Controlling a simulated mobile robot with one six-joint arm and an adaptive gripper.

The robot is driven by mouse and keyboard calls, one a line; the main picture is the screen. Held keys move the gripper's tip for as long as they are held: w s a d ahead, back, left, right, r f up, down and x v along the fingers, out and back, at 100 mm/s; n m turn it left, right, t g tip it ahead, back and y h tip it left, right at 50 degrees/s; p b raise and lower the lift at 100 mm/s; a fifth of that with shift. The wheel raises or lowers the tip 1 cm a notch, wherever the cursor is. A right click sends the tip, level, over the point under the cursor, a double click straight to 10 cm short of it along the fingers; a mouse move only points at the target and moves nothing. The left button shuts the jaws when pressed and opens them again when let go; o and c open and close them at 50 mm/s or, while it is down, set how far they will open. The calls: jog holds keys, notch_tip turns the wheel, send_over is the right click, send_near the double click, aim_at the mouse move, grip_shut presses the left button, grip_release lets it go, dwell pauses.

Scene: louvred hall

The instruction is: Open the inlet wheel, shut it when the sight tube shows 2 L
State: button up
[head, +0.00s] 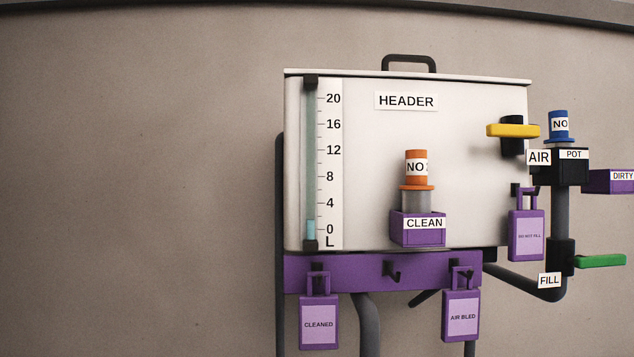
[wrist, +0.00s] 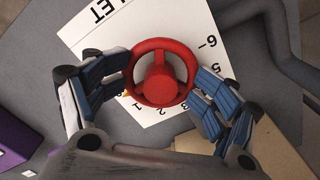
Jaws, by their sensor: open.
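The red inlet wheel (wrist: 160,88) is in the middle of the wrist view, over a white dial plate (wrist: 125,35) with numbers and part of a word ending "LET". My gripper (wrist: 162,75) is open, its blue-padded fingers on either side of the wheel's rim; I cannot tell whether they touch it. A bit of yellow shows at the wheel's left edge. In the head view the sight tube (head: 311,150) runs up the left of the white HEADER tank (head: 460,110). Its pale blue liquid (head: 311,230) stands just above 0, a little under halfway to 4. The wheel and gripper are outside the head view.
A yellow lever (head: 513,131) is by the AIR label, and a green lever (head: 600,261) by the FILL label (head: 549,280). Purple tags, CLEANED (head: 318,340) and AIR BLED (head: 461,332), hang below the tank. A grey pipe (wrist: 285,50) curves at the wrist view's upper right.

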jog(key=shift+r, duration=0.15)
notch_tip(320, 180, up, 7)
jog(key=p, duration=0.5)
jog(key=shift+w+p, duration=0.1)
jog(key=shift+p, duration=0.3)
notch_tip(320, 180, up, 12)
dwell(0.4)
dwell(1.9)
